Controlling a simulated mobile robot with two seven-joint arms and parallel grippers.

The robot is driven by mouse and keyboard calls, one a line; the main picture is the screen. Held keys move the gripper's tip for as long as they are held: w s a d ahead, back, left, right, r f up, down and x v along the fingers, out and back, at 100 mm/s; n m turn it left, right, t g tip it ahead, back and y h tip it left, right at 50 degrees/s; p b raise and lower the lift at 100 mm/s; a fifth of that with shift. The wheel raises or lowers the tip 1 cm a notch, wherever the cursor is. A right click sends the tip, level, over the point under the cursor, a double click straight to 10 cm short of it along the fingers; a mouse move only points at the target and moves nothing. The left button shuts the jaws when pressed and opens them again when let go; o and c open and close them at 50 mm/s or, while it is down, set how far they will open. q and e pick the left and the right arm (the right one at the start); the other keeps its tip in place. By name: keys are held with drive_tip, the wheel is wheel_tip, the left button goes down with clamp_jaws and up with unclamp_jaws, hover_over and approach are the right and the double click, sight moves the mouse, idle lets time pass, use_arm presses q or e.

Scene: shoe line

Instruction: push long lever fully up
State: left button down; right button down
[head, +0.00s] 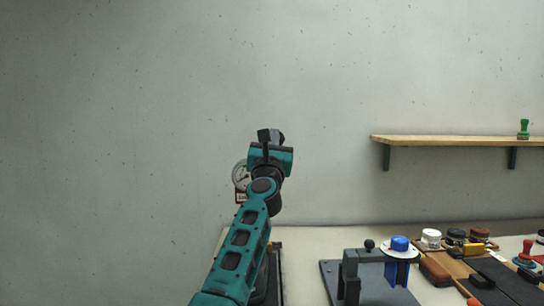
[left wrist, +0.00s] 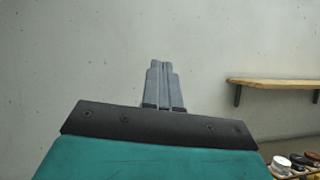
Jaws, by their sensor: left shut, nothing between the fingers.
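My left gripper (head: 270,135) is at the top of my raised teal arm, in front of the bare wall. The left wrist view shows its two grey fingers (left wrist: 165,85) pressed together, pointing up, with nothing between them. I cannot make out a long lever for certain; my arm covers much of the dark fixture (head: 276,280) on the table behind it. My right gripper is not in view.
A round gauge (head: 240,172) with a red label is partly behind my arm. A blue-topped knob (head: 399,243) stands by the grey plate. Several shoe-care items crowd the table's right side. A wooden shelf (head: 440,140) holds a green stamp-like object (head: 523,129). The wall area at upper left is clear.

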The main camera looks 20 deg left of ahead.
use_arm(q)
drive_tip(key=shift+w+a+r, duration=0.15)
drive_tip(key=shift+w+r, duration=0.35)
drive_tip(key=shift+r, duration=0.05)
drive_tip(key=shift+w+a+r, duration=0.15)
drive_tip(key=shift+w+r, duration=0.3)
drive_tip(key=shift+r, duration=0.1)
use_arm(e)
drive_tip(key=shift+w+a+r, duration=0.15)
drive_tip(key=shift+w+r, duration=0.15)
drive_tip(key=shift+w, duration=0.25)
use_arm(q)
drive_tip(key=shift+f, duration=0.1)
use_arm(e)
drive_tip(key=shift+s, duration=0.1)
